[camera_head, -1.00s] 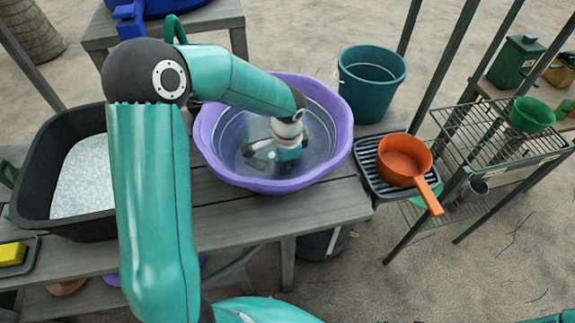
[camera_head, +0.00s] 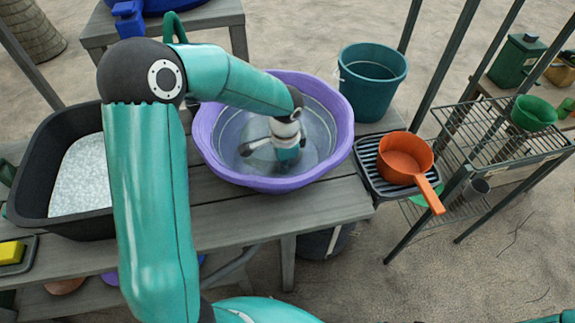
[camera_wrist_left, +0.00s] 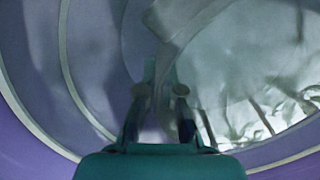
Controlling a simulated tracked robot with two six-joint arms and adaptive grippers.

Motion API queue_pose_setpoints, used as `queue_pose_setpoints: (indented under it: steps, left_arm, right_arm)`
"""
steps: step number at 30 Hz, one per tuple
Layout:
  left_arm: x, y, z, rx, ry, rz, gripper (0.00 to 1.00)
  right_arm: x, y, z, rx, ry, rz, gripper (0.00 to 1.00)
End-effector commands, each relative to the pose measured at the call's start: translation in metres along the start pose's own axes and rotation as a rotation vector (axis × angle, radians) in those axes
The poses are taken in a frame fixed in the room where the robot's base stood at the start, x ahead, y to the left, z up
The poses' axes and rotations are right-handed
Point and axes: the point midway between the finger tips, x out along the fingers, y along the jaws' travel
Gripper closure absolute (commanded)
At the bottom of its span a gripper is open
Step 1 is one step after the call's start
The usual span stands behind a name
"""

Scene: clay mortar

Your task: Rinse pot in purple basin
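The purple basin (camera_head: 222,168) stands on the grey table and holds water. My left arm reaches over its rim from the left. My left gripper (camera_head: 277,152) is low inside the basin, fingers pointing down, its tips at or under the water. In the left wrist view the fingertips (camera_wrist_left: 161,90) are apart. A pale grey strip shows between and beyond them, too blurred by water to identify. An orange pot (camera_head: 404,158) with a long handle sits on a black ribbed rack (camera_head: 366,160) to the right of the basin. My right gripper is not in view.
A black tub (camera_head: 33,175) with white granules stands left of the basin. A teal bucket (camera_head: 371,85) stands behind right. A wire shelf (camera_head: 480,130) with a green bowl (camera_head: 533,113) is at right. A yellow sponge (camera_head: 10,253) lies front left. The table front is clear.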

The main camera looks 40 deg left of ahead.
Motion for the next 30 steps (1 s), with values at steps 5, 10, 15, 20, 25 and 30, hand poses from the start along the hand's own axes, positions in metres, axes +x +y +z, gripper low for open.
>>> queue_pose_setpoints:
  steps: [5, 10, 15, 20, 25, 30]
  left_arm:
    - [0.000, -0.003, 0.007, -0.002, 0.001, -0.001, 1.00]
    - [0.000, 0.000, -0.002, 0.002, 0.002, -0.001, 1.00]
    - [0.000, 0.004, -0.014, 0.001, 0.001, -0.001, 1.00]
    - [-0.001, 0.005, -0.017, 0.000, 0.001, -0.002, 1.00]
    - [-0.001, 0.002, -0.009, -0.003, 0.001, -0.002, 1.00]
    - [0.000, -0.002, 0.003, -0.002, 0.001, -0.001, 1.00]
  right_arm:
    - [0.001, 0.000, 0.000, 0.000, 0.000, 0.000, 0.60]
    - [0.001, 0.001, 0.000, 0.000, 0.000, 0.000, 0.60]
    - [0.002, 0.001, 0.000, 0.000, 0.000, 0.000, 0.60]
    - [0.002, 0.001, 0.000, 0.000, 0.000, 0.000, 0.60]
    - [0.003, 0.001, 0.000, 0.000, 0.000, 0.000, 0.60]
    - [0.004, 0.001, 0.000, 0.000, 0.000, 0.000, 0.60]
